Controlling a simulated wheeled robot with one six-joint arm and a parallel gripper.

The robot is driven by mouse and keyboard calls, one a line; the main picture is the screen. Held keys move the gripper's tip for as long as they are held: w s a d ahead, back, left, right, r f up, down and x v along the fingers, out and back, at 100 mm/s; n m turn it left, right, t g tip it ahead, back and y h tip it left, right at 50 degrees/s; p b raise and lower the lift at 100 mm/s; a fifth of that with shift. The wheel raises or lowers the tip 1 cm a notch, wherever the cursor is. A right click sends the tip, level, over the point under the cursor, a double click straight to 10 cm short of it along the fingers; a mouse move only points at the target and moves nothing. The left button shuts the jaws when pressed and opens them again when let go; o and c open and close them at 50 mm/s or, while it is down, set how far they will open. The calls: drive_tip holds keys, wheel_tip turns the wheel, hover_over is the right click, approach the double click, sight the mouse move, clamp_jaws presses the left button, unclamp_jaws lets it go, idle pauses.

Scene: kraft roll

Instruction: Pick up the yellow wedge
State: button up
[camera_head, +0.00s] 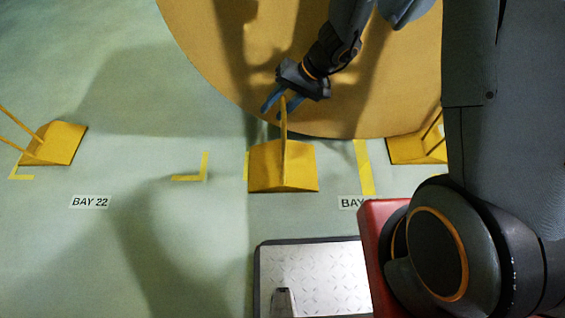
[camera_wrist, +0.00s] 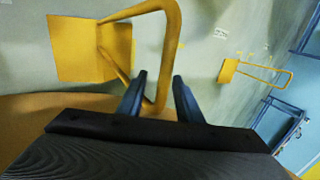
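The yellow wedge (camera_head: 267,174) sits on the floor in the middle of the head view, by the lower edge of the big brown roll. Its upright yellow loop handle (camera_head: 284,140) rises toward my gripper. My gripper (camera_head: 273,108) is at the top of this handle, with its blue fingers pointing down and left. In the wrist view the wedge (camera_wrist: 82,48) is at upper left, and one side of its handle (camera_wrist: 172,45) passes between the two fingers (camera_wrist: 159,85). The fingers look apart, with a gap beside the handle; contact is not clear.
The brown roll (camera_head: 350,100) fills the top behind the wedge. Other yellow wedges stand at left (camera_head: 58,145) and right (camera_head: 405,150), the right one partly hidden by my arm. A metal tread plate (camera_head: 320,265) lies in front. Open floor is at left.

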drive_tip(key=shift+a+f, duration=0.1)
clamp_jaws()
idle(1.4)
